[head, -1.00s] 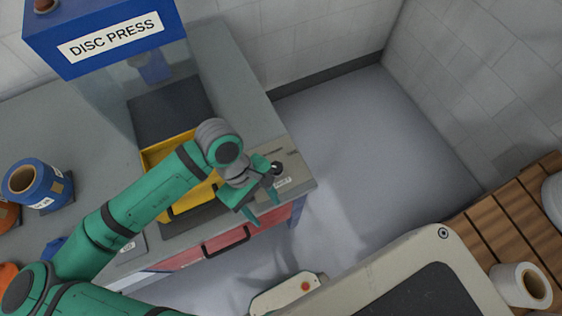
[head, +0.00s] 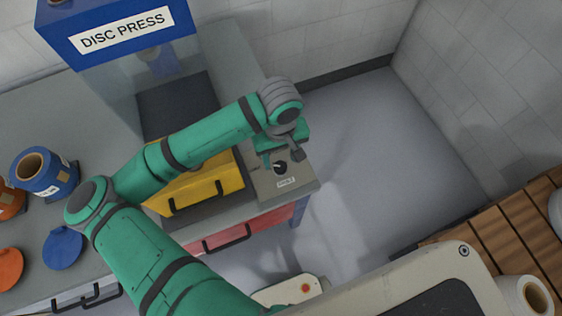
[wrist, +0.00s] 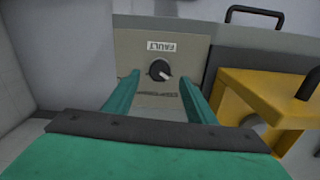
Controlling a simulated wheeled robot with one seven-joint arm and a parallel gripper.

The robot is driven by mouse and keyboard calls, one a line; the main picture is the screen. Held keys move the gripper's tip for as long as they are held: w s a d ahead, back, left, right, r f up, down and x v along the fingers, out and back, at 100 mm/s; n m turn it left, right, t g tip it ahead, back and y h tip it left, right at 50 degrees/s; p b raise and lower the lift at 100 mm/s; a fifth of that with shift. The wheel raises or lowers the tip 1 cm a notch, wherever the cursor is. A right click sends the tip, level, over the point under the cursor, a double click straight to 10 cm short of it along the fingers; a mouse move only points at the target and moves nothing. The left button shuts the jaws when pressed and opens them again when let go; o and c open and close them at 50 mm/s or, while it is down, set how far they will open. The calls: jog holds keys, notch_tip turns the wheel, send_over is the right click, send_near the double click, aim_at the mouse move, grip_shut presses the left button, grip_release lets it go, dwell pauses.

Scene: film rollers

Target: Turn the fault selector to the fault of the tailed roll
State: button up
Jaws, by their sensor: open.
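The fault selector (head: 280,167) is a dark round knob on a beige-grey panel at the counter's front right corner, with a "FAULT" label (head: 286,182). In the wrist view the knob (wrist: 159,70) has a white pointer mark toward the lower right, and the label reads upside down. My gripper (head: 283,160) is over the panel, fingers toward it. In the wrist view its open green fingers (wrist: 159,77) appear on either side of the knob, with nothing between them but the view of it; contact cannot be told. I cannot tell which roll is tailed.
A yellow drawer or tray (head: 205,190) with a handle sits left of the panel, below the blue disc press (head: 115,25). A blue roll (head: 45,172) and orange roll stand at the left. A white roll (head: 527,295) is at lower right. Floor beyond the counter is clear.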

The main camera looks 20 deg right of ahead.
aim_at(280, 166)
jog(key=shift+f, duration=2.2)
jog(key=shift+w, duration=0.1)
jog(key=c, duration=1)
